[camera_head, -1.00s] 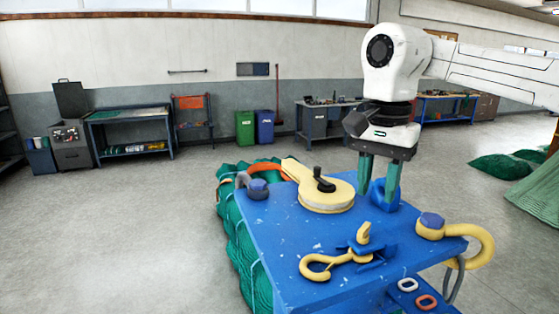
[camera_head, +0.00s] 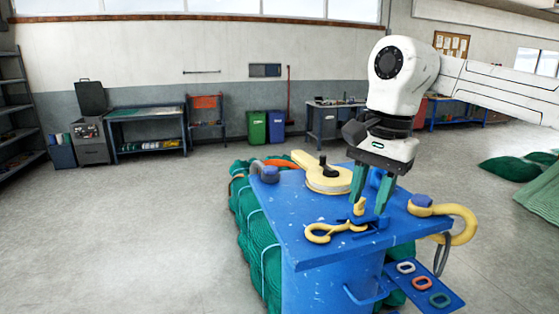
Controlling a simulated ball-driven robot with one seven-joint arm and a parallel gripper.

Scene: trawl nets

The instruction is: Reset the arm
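My gripper (camera_head: 370,190) hangs from the white arm at the right, pointing down over the blue table (camera_head: 290,215). A yellow round block with a black knob (camera_head: 325,180) lies behind and left of the gripper. A yellow shackle with a blue pin (camera_head: 445,213) is at the table's right edge. A blue piece behind the fingers is partly hidden.
Green netting (camera_head: 258,245) is piled along the left side. A low blue shelf (camera_head: 432,292) holds several coloured links. Workbenches and bins stand by the back wall; the floor at left is open.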

